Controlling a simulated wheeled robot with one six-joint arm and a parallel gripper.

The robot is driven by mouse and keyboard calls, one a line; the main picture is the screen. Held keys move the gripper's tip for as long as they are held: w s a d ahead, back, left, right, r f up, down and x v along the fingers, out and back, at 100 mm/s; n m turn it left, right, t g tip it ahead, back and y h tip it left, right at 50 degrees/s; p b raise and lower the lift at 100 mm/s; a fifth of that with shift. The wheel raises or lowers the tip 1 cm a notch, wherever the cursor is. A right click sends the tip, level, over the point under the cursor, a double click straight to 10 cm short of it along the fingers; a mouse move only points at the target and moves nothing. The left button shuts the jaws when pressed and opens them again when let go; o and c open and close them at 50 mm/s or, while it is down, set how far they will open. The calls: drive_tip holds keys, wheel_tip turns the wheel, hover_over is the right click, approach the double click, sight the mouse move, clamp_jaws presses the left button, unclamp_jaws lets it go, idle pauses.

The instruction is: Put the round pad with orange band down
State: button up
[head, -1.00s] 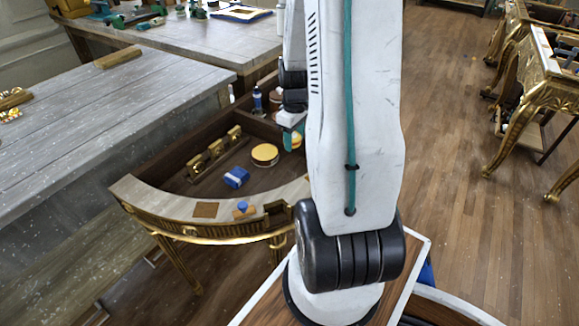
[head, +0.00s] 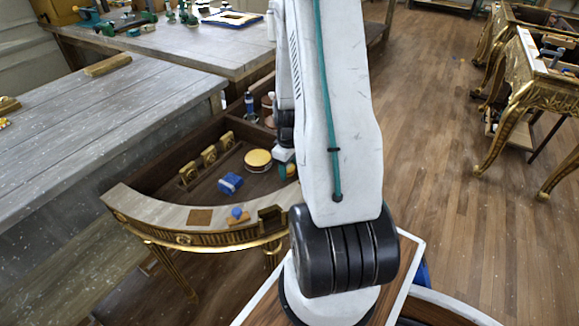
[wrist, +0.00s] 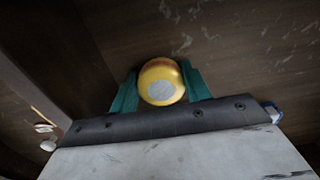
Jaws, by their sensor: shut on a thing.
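The round pad with orange band (wrist: 161,82) is between the two green fingers of my gripper (wrist: 160,88) in the wrist view. It shows a yellow-orange rim and a pale grey middle. My gripper is shut on it. In the head view my gripper (head: 287,171) is low over the right part of the gilt console's recessed dark interior, and a bit of the pad (head: 291,170) shows beside a green finger. My arm hides much of this spot. I cannot tell whether the pad touches the floor of the interior.
A round yellow-topped tin (head: 258,160) stands just left of my gripper, with a blue block (head: 230,184) nearer the front. Gold fittings (head: 209,158) line the left side. A bottle (head: 250,107) stands behind. The console's curved front rim (head: 165,211) carries small items.

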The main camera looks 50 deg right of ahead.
drive_tip(key=shift+f, duration=0.25)
